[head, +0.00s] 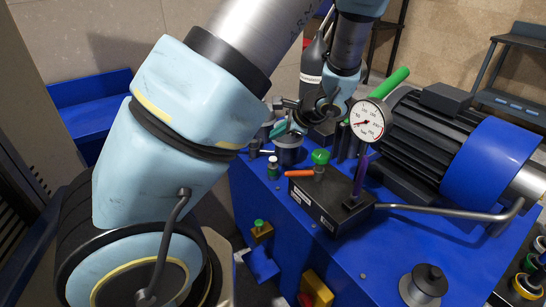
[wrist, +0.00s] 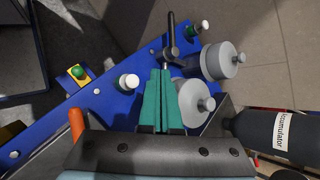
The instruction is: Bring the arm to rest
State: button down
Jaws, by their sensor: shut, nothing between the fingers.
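My gripper (wrist: 160,74) shows in the wrist view as two teal fingers lying side by side, shut and empty. In the head view my gripper (head: 279,130) is partly hidden by my arm. It hangs low over the blue press unit (head: 440,265), close to a grey cylindrical cap and small valves. A dark lever on a stem (wrist: 172,45) stands just beyond the fingertips in the wrist view. I cannot tell whether the fingers touch it. My arm is bent, reaching over the unit.
A pressure gauge (head: 367,121), a black valve block (head: 325,205) with a green knob, and a large motor (head: 435,130) stand right of my gripper. A black accumulator (wrist: 272,134) and grey caps (wrist: 222,60) crowd it. Open floor (wrist: 285,45) shows beyond the unit.

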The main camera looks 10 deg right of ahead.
jog(key=s+a+r+n+g+h, duration=0.3)
jog(key=s+a+n, duration=0.3)
jog(key=a+n, duration=0.2)
jog(key=s+a+r+n+g+h, duration=0.2)
jog(key=s+a+r+n, duration=0.1)
jog(key=s+a+n, duration=0.4)
jog(key=a+n, duration=0.2)
jog(key=n, duration=0.1)
jog(key=shift+a+r+g+h, duration=0.2)
jog(key=shift+r+g+h, duration=0.1)
jog(key=shift+g+h, duration=0.1)
